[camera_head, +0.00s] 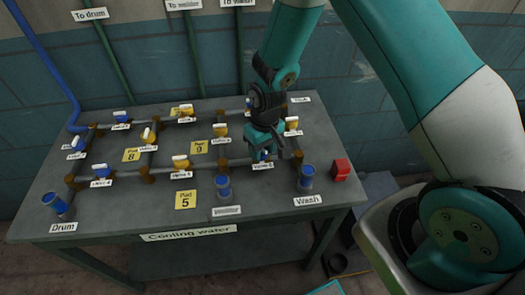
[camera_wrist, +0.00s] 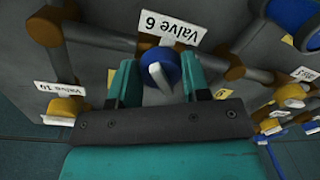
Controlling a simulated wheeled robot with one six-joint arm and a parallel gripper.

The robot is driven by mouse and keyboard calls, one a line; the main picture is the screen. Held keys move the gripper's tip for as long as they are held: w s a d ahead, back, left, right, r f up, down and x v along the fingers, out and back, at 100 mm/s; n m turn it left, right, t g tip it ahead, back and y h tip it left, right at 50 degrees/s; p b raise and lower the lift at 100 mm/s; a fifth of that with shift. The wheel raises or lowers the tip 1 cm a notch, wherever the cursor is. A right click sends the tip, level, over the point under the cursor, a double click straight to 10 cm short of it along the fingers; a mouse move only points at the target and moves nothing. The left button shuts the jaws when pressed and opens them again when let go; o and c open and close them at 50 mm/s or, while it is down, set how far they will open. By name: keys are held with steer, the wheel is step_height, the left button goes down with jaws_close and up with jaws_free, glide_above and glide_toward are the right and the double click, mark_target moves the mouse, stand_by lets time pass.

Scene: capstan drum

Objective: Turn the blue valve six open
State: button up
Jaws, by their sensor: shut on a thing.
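Blue valve six (camera_wrist: 158,62) has a round blue body and a white lever, and sits beside its "Valve 6" label (camera_wrist: 169,32) in the wrist view. My gripper (camera_wrist: 160,70) has a teal finger on each side of the valve and is shut on it; the exact contact is hard to see. The white lever points towards the gripper's palm. In the head view, my gripper (camera_head: 268,146) reaches down over valve six (camera_head: 264,155) at the right of the table, covering part of it.
The grey table (camera_head: 110,190) carries brown-jointed pipes with other blue and yellow valves close by. Valve ten (camera_wrist: 68,107) is left of my gripper in the wrist view. The blue Wash cup (camera_head: 306,178) and a red block (camera_head: 341,169) stand near the table's right edge.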

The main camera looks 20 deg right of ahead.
steer(key=n+b, duration=0.1)
steer(key=n, duration=0.4)
steer(key=shift+w+n, duration=0.1)
steer(key=shift+n, duration=0.2)
steer(key=shift+w+n+g+b, duration=0.1)
steer(key=shift+n+g+b, duration=0.35)
steer(key=shift+n, duration=1.65)
steer(key=o, duration=0.9)
steer(key=r+b, duration=0.1)
steer(key=r, duration=1)
steer(key=w+r+b, duration=0.1)
steer(key=r, duration=0.5)
steer(key=shift+d+r+b, duration=0.25)
steer(key=shift+d+b, duration=0.05)
steer(key=shift+d, duration=0.05)
steer(key=s+a+r+m+y, duration=0.1)
steer(key=s+a+r+m, duration=0.1)
steer(key=s, duration=0.5)
steer(key=s+a+r+m+y, duration=0.1)
steer(key=s+r, duration=0.1)
steer(key=s, duration=0.6)
steer(key=s+a+r+m+t+y, duration=0.1)
steer(key=s+a+r+m, duration=0.1)
steer(key=s, duration=0.6)
steer(key=shift+s+a+r+m, duration=0.15)
steer(key=shift+a+r+m, duration=0.15)
steer(key=shift+r, duration=0.3)
